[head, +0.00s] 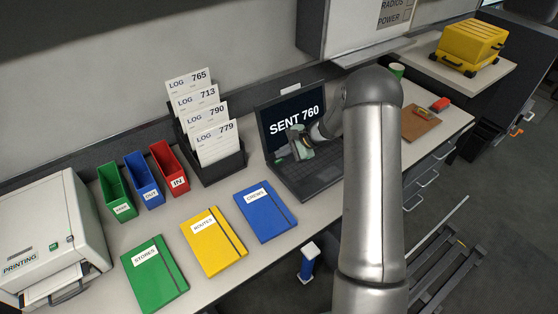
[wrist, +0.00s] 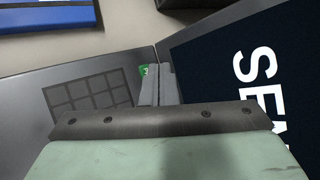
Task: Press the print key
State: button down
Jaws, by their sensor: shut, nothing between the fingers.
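The laptop (head: 312,180) stands open on the counter, and its screen (head: 283,112) reads SENT 760. A small green key (wrist: 144,70), partly hidden by my fingers, lies on the deck near the hinge, its label mostly covered. My gripper (head: 291,155) is over the deck's left side, in front of the screen. In the wrist view my gripper (wrist: 160,72) is shut and empty, its fingertips right beside or on the green key. I cannot tell whether they touch it. The printer (head: 48,225) at the far left shows the word PRINTING.
A rack (head: 216,165) of LOG cards stands left of the laptop. Green, blue and red bins (head: 168,167) stand further left. Green, yellow and blue books (head: 214,242) lie along the front. A clipboard (head: 421,123) lies to the right. The screen rises close to my gripper.

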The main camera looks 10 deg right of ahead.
jog(key=shift+r, duration=0.15)
jog(key=shift+r+p, duration=1.15)
jog(key=shift+r, duration=1.25)
